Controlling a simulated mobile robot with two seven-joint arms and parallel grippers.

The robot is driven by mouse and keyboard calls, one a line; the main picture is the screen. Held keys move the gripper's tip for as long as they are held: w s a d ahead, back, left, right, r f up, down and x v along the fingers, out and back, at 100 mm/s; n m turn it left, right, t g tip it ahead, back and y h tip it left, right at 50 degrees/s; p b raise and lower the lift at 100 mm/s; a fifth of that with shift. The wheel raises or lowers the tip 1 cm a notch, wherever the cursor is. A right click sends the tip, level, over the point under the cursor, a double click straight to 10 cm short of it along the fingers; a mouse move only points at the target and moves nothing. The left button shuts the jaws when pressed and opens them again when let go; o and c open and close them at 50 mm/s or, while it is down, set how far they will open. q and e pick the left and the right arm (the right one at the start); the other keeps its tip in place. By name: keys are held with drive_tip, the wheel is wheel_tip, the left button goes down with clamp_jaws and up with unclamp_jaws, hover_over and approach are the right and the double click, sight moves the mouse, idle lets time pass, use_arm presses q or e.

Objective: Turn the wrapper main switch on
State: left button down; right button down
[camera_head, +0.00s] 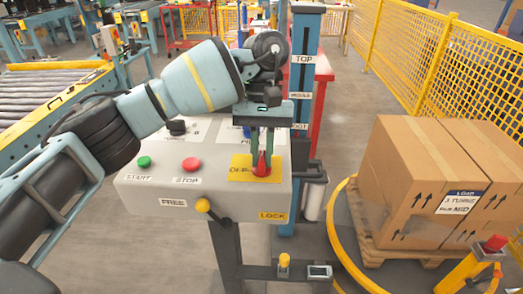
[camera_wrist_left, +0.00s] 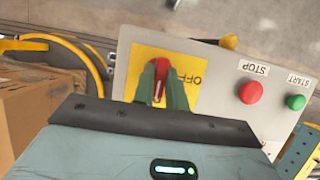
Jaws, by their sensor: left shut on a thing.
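The wrapper main switch (camera_head: 262,167) is a red knob on a yellow plate at the right of the grey control box. My left gripper (camera_head: 262,155) reaches down from above and its two green fingers are shut on the red knob. In the left wrist view the red knob (camera_wrist_left: 160,72) shows between the fingers, on the yellow plate (camera_wrist_left: 190,62). The word OFF reads beside the knob there. The fingers hide part of the knob and plate. My right gripper is not in view.
The box (camera_head: 140,190) also carries a green START button (camera_head: 144,162), a red STOP button (camera_head: 191,164) and a yellow-knobbed lever (camera_head: 203,205) between FREE and LOCK labels. Cartons (camera_head: 430,185) stand on a pallet at the right, inside a yellow ring. A blue mast (camera_head: 305,75) rises behind the box.

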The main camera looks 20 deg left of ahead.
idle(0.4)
use_arm(q)
drive_tip(key=c, duration=1.4)
unclamp_jaws()
drive_tip(key=shift+c, duration=0.2)
drive_tip(key=p+v, duration=0.1)
drive_tip(key=v, duration=0.6)
drive_tip(key=shift+r, duration=0.35)
drive_tip(key=shift+w, duration=0.1)
